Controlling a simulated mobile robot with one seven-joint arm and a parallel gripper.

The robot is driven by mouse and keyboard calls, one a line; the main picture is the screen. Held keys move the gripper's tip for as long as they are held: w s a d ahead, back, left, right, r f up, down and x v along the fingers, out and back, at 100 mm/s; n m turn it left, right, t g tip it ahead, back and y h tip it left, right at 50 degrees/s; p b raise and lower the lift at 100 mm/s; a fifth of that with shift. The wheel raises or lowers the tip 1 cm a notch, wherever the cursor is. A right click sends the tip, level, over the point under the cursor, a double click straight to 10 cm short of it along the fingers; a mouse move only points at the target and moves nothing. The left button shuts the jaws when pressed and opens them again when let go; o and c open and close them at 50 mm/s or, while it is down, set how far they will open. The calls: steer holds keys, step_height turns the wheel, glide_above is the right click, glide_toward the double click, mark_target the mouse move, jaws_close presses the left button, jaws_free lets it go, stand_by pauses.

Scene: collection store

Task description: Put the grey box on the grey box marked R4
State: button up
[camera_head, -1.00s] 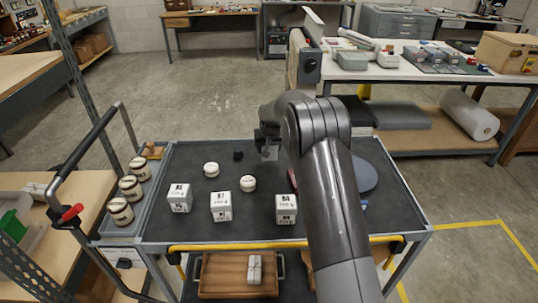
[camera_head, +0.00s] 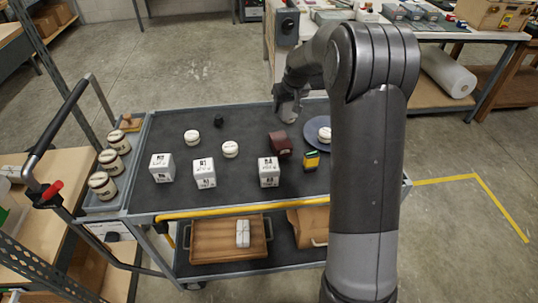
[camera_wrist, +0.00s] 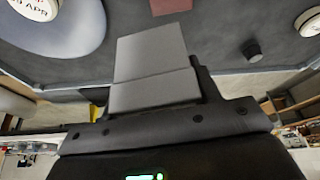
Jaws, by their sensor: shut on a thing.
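My gripper (camera_head: 290,92) is shut on a grey box (camera_wrist: 152,70), which fills the middle of the wrist view. In the head view the grey box (camera_head: 287,110) shows small below the fingers, over the back right part of the cart top. Three pale cube boxes with black marks stand apart near the cart's front: a left one (camera_head: 162,168), a middle one (camera_head: 204,173) and a right one (camera_head: 268,172). Their marks are too small to read surely, so I cannot tell which is R4.
The dark cart top (camera_head: 245,195) also bears white round tins (camera_head: 192,137), a black knob (camera_head: 219,120), a dark red box (camera_head: 280,144), a yellow stamp (camera_head: 311,160) and a blue plate (camera_head: 313,134). A side tray (camera_head: 130,190) holds jars. My arm hides the cart's right part.

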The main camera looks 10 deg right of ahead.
steer(key=s+d+r+n+g+y, duration=0.1)
steer(key=s+r+n+g+y, duration=0.15)
steer(key=s+n, duration=0.75)
steer(key=s+d+r+n+g+y, duration=0.15)
steer(key=s+r+n, duration=0.3)
steer(key=s, duration=0.85)
glide_above(261, 165)
steer(key=d, duration=0.2)
steer(key=shift+n+h, duration=0.3)
steer(key=shift+n, duration=0.05)
step_height(261, 165, down, 7)
steer(key=shift+a+f, duration=0.15)
steer(key=shift+f, duration=2)
steer(key=o, duration=1.4)
steer(key=shift+f, duration=0.15)
steer(key=shift+o, duration=0.2)
